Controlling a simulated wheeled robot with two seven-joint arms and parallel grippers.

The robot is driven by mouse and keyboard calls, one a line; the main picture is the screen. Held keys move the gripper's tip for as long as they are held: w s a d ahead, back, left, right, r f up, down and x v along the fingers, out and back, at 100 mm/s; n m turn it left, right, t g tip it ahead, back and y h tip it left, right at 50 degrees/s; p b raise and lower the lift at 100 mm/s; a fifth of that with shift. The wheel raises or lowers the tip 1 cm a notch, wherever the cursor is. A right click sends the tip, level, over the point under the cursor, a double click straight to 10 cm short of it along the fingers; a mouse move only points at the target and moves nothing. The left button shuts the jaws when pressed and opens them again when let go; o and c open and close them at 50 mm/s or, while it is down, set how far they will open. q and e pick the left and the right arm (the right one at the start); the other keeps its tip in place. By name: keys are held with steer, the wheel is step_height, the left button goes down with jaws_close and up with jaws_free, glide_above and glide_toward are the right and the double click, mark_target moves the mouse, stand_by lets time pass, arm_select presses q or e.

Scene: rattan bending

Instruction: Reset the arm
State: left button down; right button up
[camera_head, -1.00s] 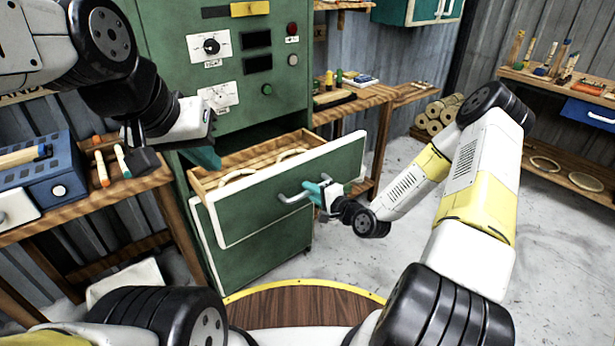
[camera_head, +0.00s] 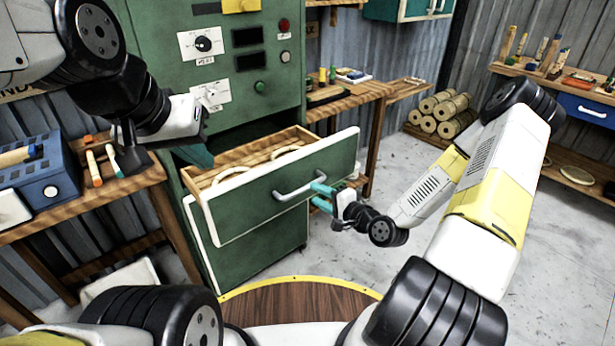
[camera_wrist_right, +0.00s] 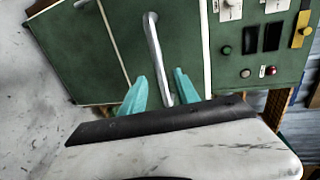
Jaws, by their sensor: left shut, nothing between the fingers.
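The green cabinet's drawer (camera_head: 245,212) stands pulled open, with pale curved pieces (camera_head: 285,153) inside. Its metal handle (camera_head: 300,185) is on the front panel. My right gripper (camera_head: 319,196) is open and empty just in front of the handle's right end. In the right wrist view the handle (camera_wrist_right: 156,55) appears between its spread teal fingers (camera_wrist_right: 160,92), with no grip on it. My left gripper (camera_head: 200,155) hangs above the drawer's left rear side. Its teal fingers are shut and empty, partly hidden by the wrist.
A wooden bench (camera_head: 85,200) with a blue box (camera_head: 45,180) and tools stands at the left. Another bench (camera_head: 350,102) is behind the cabinet's right side. Rolled bundles (camera_head: 440,115) sit at the back right.

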steer(key=shift+s+d+r, duration=0.1)
steer(key=shift+s+d, duration=0.15)
steer(key=shift+s, duration=0.15)
steer(key=s+d+r+n+g+h, duration=0.25)
steer(key=d+r+n+h, duration=0.2)
steer(key=r, duration=0.35)
steer(key=s+d+r+n+g+h, duration=0.1)
steer(key=d+r+n+g+h, duration=0.3)
steer(key=r, duration=0.3)
steer(key=s+a+r+n, duration=0.1)
steer(key=s+r, duration=0.6)
steer(key=s, duration=0.2)
steer(key=s+a+r+n+y, duration=0.1)
steer(key=s+r+n, duration=0.1)
steer(key=s+r, duration=0.5)
steer(key=s, duration=0.3)
steer(key=shift+a+r, duration=0.15)
steer(key=shift+a, duration=0.25)
steer(key=shift+y, duration=0.25)
